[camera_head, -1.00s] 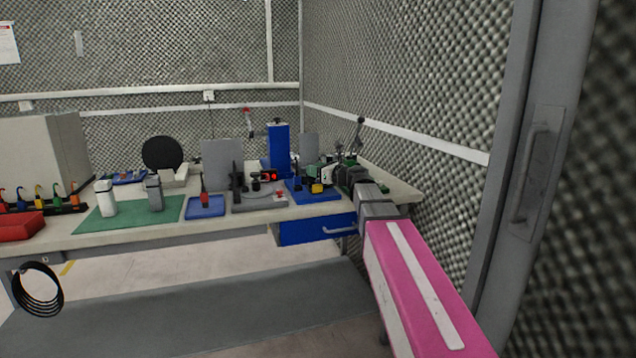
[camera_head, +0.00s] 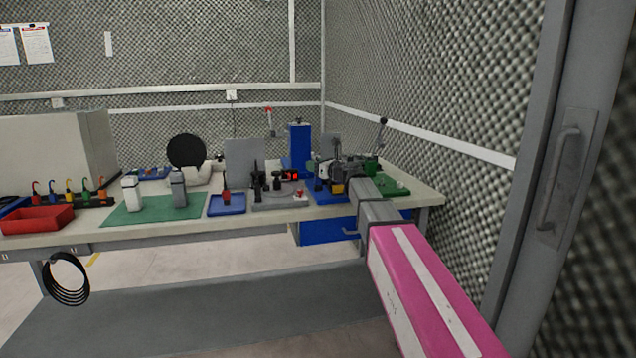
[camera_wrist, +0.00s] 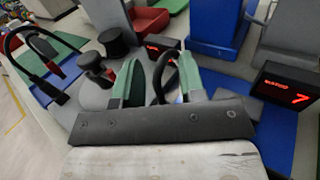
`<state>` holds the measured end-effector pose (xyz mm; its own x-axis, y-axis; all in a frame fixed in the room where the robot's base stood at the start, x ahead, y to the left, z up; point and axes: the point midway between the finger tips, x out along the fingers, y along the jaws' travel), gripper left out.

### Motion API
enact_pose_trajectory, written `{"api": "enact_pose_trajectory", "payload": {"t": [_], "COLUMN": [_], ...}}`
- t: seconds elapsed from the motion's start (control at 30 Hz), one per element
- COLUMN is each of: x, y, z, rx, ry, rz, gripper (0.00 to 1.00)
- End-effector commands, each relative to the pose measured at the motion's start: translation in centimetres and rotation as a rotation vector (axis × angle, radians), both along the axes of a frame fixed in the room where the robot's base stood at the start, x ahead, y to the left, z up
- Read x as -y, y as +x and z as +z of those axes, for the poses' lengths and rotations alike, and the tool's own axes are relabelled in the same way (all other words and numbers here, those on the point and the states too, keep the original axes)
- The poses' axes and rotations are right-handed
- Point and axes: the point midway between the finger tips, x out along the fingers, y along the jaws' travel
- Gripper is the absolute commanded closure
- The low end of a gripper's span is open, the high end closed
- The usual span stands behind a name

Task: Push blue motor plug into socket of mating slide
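My gripper (camera_wrist: 160,84) shows two green fingers set well apart in the wrist view. A black loop (camera_wrist: 166,70) appears between them, near the right finger; I cannot tell whether it lies below them. In the head view my gripper (camera_head: 335,175) is over the blue base plate (camera_head: 318,196) near the bench's right end, its fingers too small to read. I cannot pick out the blue motor plug, or tell which fixture is the mating slide. A grey fixture (camera_head: 270,205) with black knobs stands left of the blue plate; its black knobs (camera_wrist: 115,42) show left of the fingers.
A tall blue block (camera_head: 298,146) stands behind. A display with a red 7 (camera_wrist: 298,98) is close on the right. A blue tray (camera_head: 226,211), a green mat (camera_head: 150,213) and a red bin (camera_head: 37,220) lie leftward. A mesh wall (camera_head: 420,100) borders the bench's right.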

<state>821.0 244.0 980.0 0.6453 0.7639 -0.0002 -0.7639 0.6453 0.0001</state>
Motion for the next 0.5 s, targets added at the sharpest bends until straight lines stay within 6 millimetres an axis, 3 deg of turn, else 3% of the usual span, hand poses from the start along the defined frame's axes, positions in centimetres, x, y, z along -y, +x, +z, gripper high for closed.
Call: {"api": "enact_pose_trajectory", "payload": {"t": [0.23, 0.33, 0.37, 0.5], "x": [-0.21, -0.21, -0.21, -0.2], "y": [0.18, 0.17, 0.17, 0.18], "z": [0.0, 0.0, 0.0, 0.01], "rx": [0.0, 0.0, 0.0, 0.0], "ry": [0.0, 0.0, 0.0, 0.0], "rz": [-0.001, -0.001, -0.001, -0.001], "gripper": [0.63, 0.96, 1.0, 1.0]}}
